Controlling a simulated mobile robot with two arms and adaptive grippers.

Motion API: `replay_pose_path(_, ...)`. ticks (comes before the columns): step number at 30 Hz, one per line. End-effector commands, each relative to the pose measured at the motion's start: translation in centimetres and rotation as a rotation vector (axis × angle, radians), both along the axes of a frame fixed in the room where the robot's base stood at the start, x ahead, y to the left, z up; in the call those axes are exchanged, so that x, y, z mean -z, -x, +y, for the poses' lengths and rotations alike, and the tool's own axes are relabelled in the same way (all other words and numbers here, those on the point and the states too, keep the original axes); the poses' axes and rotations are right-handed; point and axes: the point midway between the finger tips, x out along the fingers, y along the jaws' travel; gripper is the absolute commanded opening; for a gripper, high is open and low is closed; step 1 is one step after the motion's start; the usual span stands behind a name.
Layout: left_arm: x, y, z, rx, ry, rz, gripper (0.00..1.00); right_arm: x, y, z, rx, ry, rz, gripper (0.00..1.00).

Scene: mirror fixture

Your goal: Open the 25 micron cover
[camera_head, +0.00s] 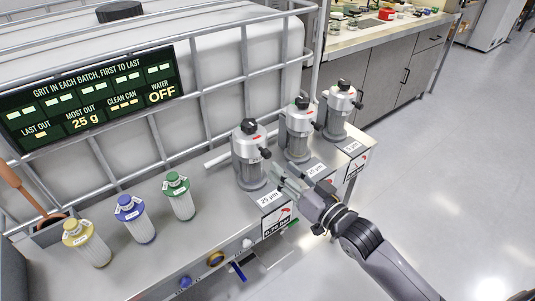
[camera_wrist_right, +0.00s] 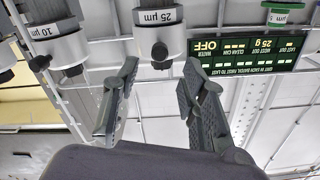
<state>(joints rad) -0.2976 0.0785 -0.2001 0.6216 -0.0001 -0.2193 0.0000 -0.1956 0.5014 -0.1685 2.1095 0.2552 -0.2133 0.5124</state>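The 25 µm housing (camera_head: 250,160) is a steel canister standing on the bench, the nearest of three in a row. Its cover (camera_head: 246,131) sits on top, with a black knob above and a dark clamp handle at its side; it looks closed. My right gripper (camera_head: 281,178) is in front of the housing's lower right, apart from it. In the right wrist view the gripper (camera_wrist_right: 157,78) is open and empty, with the 25 µm labelled part (camera_wrist_right: 159,17) and a dark round knob (camera_wrist_right: 160,52) beyond the fingertips. My left gripper is not in view.
The 10 µm (camera_head: 297,133) and 5 µm (camera_head: 338,110) housings stand behind. Yellow (camera_head: 87,243), blue (camera_head: 135,219) and green (camera_head: 179,196) capped cartridges stand at left. A caged white tank (camera_head: 205,75) and sign board (camera_head: 90,98) back the bench. Open floor lies right.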

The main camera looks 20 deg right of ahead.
Motion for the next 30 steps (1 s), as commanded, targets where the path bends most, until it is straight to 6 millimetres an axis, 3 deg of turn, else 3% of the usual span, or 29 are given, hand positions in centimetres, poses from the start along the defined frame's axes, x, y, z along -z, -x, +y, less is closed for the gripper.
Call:
replay_pose_path(6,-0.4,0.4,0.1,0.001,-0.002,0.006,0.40,-0.2,-4.3,1.5,0.001,-0.001,-0.002,0.39)
replay_pose_path(12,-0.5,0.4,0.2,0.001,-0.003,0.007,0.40,0.0,-6.5,2.4,0.001,0.000,0.001,0.39)
replay_pose_path(24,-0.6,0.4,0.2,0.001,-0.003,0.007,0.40,0.1,-7.2,2.6,0.001,0.000,0.001,0.39)
replay_pose_path(30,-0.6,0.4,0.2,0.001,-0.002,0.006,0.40,0.1,-7.2,2.6,0.001,0.000,0.001,0.26)
